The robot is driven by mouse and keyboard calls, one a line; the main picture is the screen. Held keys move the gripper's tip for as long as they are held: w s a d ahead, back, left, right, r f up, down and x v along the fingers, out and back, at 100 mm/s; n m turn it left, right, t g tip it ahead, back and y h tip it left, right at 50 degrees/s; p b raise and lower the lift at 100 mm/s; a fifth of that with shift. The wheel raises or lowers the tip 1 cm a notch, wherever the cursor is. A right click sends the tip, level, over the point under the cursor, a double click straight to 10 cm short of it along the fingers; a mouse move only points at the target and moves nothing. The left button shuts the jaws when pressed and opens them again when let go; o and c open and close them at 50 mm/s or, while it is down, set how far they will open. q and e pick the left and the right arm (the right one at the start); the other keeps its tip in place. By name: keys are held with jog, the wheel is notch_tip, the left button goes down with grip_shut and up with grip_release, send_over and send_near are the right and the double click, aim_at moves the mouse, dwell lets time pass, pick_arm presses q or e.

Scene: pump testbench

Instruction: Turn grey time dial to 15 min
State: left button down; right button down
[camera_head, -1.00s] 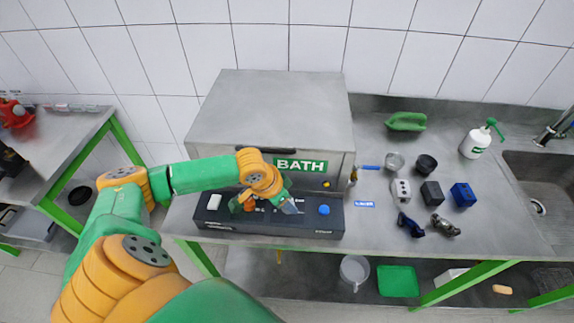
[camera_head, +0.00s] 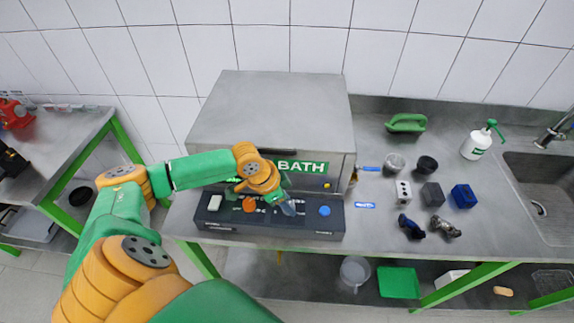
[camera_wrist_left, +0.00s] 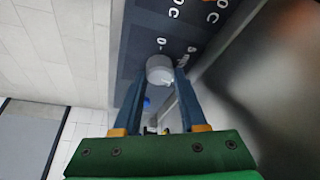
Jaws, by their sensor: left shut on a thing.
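The grey time dial (camera_wrist_left: 160,69) sits on the dark control panel and shows in the left wrist view between my left gripper's two fingers. My left gripper (camera_wrist_left: 162,80) is shut on the dial, with one finger on each side of it. In the head view my left gripper (camera_head: 287,208) is over the middle-right part of the control panel (camera_head: 225,222), and it hides most of the dial there. The dial's setting cannot be read. My right gripper is in neither view.
An orange dial (camera_head: 249,204) and a white switch (camera_head: 214,202) lie left of the gripper, and a blue button (camera_head: 324,210) right of it. The steel bath box (camera_head: 270,110) stands close behind. Several small objects, including a blue block (camera_head: 464,195), lie on the right.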

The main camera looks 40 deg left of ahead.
pick_arm(q)
jog(key=shift+c, duration=2.2)
grip_release()
jog(key=shift+r, duration=0.1)
jog(key=b+v, duration=0.1)
jog(key=v, duration=0.3)
jog(key=shift+a+r, duration=0.1)
jog(key=s+a, duration=0.1)
jog(key=s+a+b, duration=0.1)
jog(key=s, duration=0.1)
jog(key=s+a, duration=0.1)
jog(key=s, duration=0.1)
jog(key=shift+a+r+b, duration=0.15)
jog(key=shift+a+b, duration=0.05)
jog(key=shift+b, duration=0.1)
jog(key=s+a+p, duration=0.1)
jog(key=s+a, duration=0.2)
jog(key=s, duration=0.2)
jog(key=shift+a, duration=0.15)
jog(key=shift+r, duration=0.1)
